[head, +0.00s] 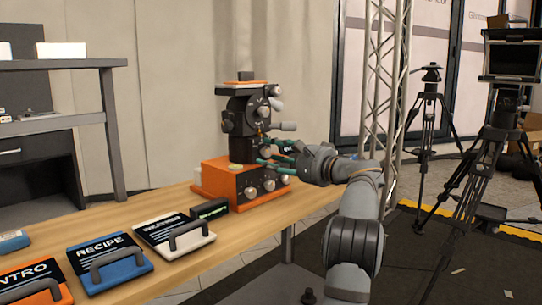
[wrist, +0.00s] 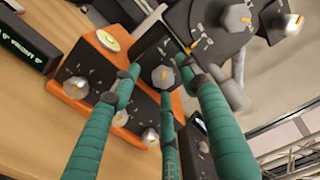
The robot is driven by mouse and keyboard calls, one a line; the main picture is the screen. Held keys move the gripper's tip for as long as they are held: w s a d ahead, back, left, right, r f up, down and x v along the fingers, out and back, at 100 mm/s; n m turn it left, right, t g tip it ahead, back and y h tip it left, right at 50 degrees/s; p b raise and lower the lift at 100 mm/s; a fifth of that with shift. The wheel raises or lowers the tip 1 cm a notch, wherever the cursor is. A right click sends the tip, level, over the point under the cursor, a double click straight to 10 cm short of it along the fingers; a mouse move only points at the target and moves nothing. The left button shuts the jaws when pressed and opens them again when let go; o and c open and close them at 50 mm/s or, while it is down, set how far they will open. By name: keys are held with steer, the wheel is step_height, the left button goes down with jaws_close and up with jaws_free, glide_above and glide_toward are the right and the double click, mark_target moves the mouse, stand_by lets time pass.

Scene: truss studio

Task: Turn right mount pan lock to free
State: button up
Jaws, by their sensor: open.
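A camera mount stands on the table, with a black head (head: 240,118) on an orange base (head: 224,180). Grey knobs sit on the base front and on the head. In the wrist view, a grey knob with an orange mark (wrist: 163,77) shows between the green fingers of my gripper (wrist: 158,74). My gripper (head: 270,152) is open beside the right side of the mount, its fingertips close to the head's lower part. I cannot tell whether any finger touches the knob, or which knob is the pan lock. No knob labels are readable.
A small black display box (head: 210,209) stands beside the base. A metal truss (head: 384,85) and tripods (head: 428,120) stand at the right. A grey shelf is at the left.

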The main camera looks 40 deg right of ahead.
steer(key=s+d, duration=0.1)
steer(key=s, duration=1)
steer(key=shift+s+d, duration=0.3)
steer(key=shift+d, duration=0.05)
